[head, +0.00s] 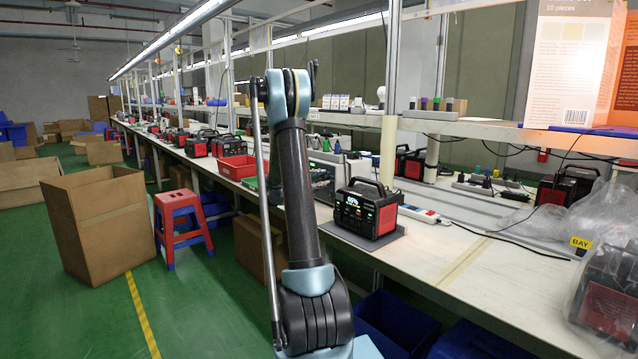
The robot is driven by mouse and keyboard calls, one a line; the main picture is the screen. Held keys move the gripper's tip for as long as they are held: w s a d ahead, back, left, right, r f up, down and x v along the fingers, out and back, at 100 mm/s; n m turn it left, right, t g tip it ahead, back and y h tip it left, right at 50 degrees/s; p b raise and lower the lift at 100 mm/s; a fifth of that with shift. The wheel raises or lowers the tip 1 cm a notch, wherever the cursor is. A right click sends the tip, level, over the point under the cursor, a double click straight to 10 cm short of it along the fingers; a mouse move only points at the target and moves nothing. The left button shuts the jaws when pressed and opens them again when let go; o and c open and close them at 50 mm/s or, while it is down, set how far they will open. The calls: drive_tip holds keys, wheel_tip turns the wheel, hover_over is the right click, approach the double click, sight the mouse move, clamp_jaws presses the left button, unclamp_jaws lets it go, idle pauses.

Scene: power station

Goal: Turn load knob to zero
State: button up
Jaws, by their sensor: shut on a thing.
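No load knob can be made out. A black and red power station (366,208) with a lit display and a carry handle stands on a grey mat (362,240) on the bench, right of my arm. A dark panelled instrument (324,182) stands just left of it, partly hidden behind my arm; its controls are too small to tell. My arm rises through the middle of the view to a blue-grey joint at the top. My gripper is not visible beyond that joint, so what it touches is hidden.
The long bench (470,262) runs into the distance, with a red bin (237,167) left of my arm. A white power strip (418,214) lies right of the power station. A cardboard box (98,225) and a red and blue stool (183,226) stand on the green floor.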

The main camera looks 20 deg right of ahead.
drive_tip(key=shift+w+n, duration=0.1)
drive_tip(key=shift+n, duration=0.4)
idle(0.3)
drive_tip(key=o, duration=1.1)
drive_tip(key=shift+c, duration=0.2)
drive_tip(key=v, duration=1.2)
